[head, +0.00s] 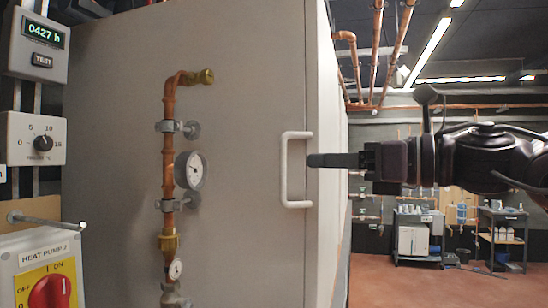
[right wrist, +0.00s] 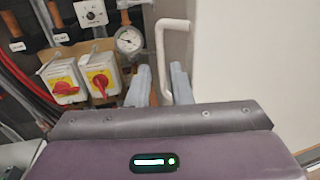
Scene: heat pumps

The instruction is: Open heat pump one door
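The grey heat pump door (head: 245,90) fills the middle of the head view and looks closed. A white U-shaped handle (head: 286,170) stands near its right edge. My right gripper (head: 312,160) comes in from the right, level with the handle's middle, its fingertips just right of the upright bar. In the right wrist view the two grey fingers (right wrist: 160,88) are apart, and the white handle (right wrist: 160,50) shows in line with the gap between them. Contact cannot be told. My left gripper is not in view.
Copper piping with a gauge (head: 194,170) runs up the front, left of the handle. At the left are a meter (head: 42,45), a dial box (head: 33,138) and a red-yellow switch box labelled "HEAT PUMP 2" (head: 48,257).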

